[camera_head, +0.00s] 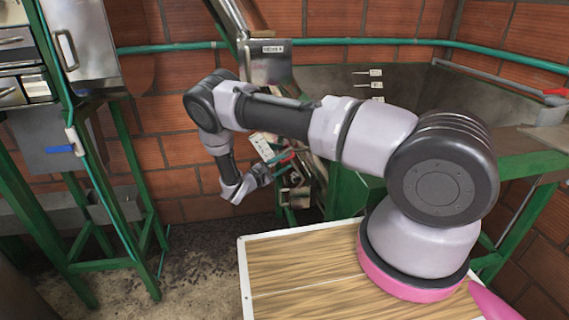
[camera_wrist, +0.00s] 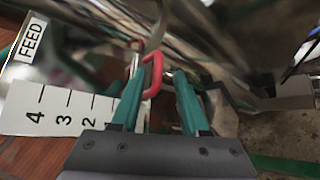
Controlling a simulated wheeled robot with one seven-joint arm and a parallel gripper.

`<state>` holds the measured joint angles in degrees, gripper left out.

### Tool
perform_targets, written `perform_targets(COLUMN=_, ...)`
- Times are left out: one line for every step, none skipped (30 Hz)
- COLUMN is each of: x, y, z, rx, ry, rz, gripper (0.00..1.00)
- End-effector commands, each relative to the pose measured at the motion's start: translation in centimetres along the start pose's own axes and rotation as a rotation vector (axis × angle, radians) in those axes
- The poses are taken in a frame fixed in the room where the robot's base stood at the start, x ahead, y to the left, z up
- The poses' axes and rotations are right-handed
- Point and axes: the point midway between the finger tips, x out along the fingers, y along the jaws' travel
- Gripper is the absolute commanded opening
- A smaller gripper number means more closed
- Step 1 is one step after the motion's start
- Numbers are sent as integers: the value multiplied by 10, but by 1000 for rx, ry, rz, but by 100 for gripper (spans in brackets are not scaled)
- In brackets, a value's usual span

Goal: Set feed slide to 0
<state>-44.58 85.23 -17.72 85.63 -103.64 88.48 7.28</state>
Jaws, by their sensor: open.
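The feed slide's handle is a red loop (camera_wrist: 154,72) in the wrist view. It shows at the tips of my gripper (camera_wrist: 160,78), between the two teal fingers, close to the left one. My gripper's fingers are apart; I cannot tell whether either touches the loop. A white scale plate (camera_wrist: 36,112) at the left carries the marks 4, 3, 2 and a partly hidden 1, with a FEED label (camera_wrist: 31,40) above it. The 0 mark is not visible. In the head view the scale plate (camera_head: 262,147) stands just beyond my gripper (camera_head: 287,158).
A green-framed steel cabinet (camera_head: 82,40) with a blue-handled valve (camera_head: 60,149) stands at the left. A metal hopper (camera_head: 415,92) with small labelled levers is behind my arm. A green pipe (camera_head: 335,41) runs along the brick wall. The floor at lower left is open.

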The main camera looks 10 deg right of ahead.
Motion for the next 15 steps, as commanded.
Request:
perform_targets(x=-9, y=0, z=-1, rx=0, ry=3, rz=2, gripper=45)
perform_targets(x=-15, y=1, z=-1, rx=-1, ry=4, rz=3, gripper=45)
perform_targets(x=-23, y=0, z=-1, rx=-1, ry=4, rz=3, gripper=45)
perform_targets(x=-30, y=0, z=-1, rx=-1, ry=4, rz=3, gripper=45)
perform_targets(x=-36, y=1, z=-1, rx=-1, ry=5, rz=4, gripper=45)
perform_targets(x=-45, y=0, z=-1, rx=0, ry=4, rz=3, gripper=45)
perform_targets(x=-51, y=0, z=-1, rx=0, ry=5, rz=3, gripper=45)
perform_targets(x=-57, y=0, z=-1, rx=-1, ry=4, rz=3, gripper=45)
perform_targets(x=-64, y=0, z=-1, rx=-1, ry=3, rz=3, gripper=45)
perform_targets(x=-70, y=0, z=-1, rx=-1, ry=3, rz=2, gripper=45)
perform_targets(x=-74, y=0, z=-1, rx=-1, ry=3, rz=2, gripper=45)
perform_targets(x=-80, y=0, z=-1, rx=0, ry=3, rz=2, gripper=45)
perform_targets(x=-84, y=0, z=-1, rx=0, ry=3, rz=2, gripper=45)
perform_targets(x=-87, y=0, z=-1, rx=0, ry=3, rz=1, gripper=45)
perform_targets(x=-90, y=0, z=-1, rx=-1, ry=3, rz=1, gripper=45)
